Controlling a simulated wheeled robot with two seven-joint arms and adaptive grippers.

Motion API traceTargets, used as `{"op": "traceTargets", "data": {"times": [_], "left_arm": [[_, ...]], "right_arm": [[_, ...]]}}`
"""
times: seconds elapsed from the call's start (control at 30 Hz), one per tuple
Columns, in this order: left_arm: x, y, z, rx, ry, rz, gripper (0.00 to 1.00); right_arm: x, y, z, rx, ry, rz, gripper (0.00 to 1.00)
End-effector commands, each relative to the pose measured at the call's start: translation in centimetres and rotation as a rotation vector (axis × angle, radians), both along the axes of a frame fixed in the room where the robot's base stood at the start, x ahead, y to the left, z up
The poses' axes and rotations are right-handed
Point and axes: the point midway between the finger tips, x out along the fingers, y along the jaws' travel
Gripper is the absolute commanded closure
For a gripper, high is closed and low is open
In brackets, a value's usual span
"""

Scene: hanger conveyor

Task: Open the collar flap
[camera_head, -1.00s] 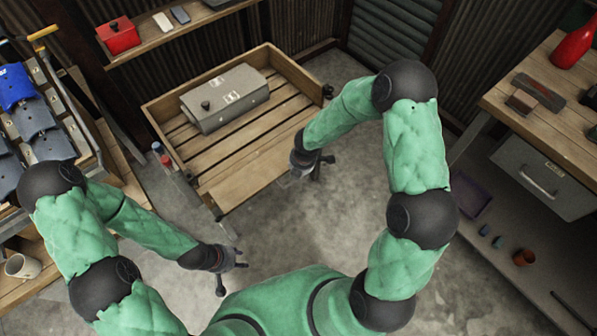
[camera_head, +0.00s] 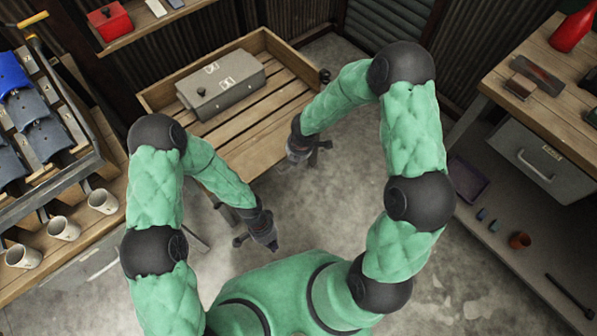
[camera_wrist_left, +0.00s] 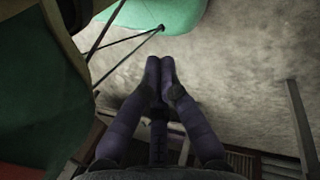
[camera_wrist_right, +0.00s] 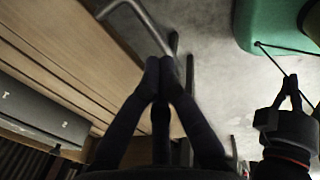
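I cannot make out a collar flap in any view. My left gripper (camera_head: 268,241) is in front of my body, low in the head view, over bare floor. In the left wrist view its fingertips (camera_wrist_left: 160,72) meet with nothing between them. My right gripper (camera_head: 303,152) hangs by the front right corner of the wooden crate. In the right wrist view its fingertips (camera_wrist_right: 159,72) also meet and look empty. The left gripper (camera_wrist_right: 288,100) also shows at the right of that view.
The slatted wooden crate (camera_head: 262,150) holds a grey metal box (camera_head: 222,84). At left stand a rack of blue and dark grey pieces (camera_head: 47,138) and several white mugs (camera_head: 64,229). A workbench (camera_head: 540,95) stands at right. Grey floor (camera_head: 335,205) lies open between.

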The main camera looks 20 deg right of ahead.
Motion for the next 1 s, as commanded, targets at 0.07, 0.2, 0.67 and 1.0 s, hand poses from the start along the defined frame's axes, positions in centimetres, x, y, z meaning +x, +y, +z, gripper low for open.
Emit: {"op": "traceTargets", "data": {"times": [0.07,0.2,0.67,1.0], "left_arm": [[0.1,-0.8,-0.6,0.037,-0.019,-0.183,1.0],[1.1,-1.7,-1.5,0.124,-0.064,-0.495,1.0],[9.1,-9.5,-0.3,0.58,-0.384,-1.395,1.0],[11.8,-18.6,4.0,0.902,-0.678,-1.737,1.0]], "right_arm": [[0.0,0.0,0.0,0.0,0.0,0.0,1.0],[0.0,0.0,0.0,0.0,0.0,0.0,1.0],[0.0,0.0,0.0,0.0,0.0,0.0,1.0],[0.0,0.0,0.0,0.0,0.0,0.0,1.0]]}}
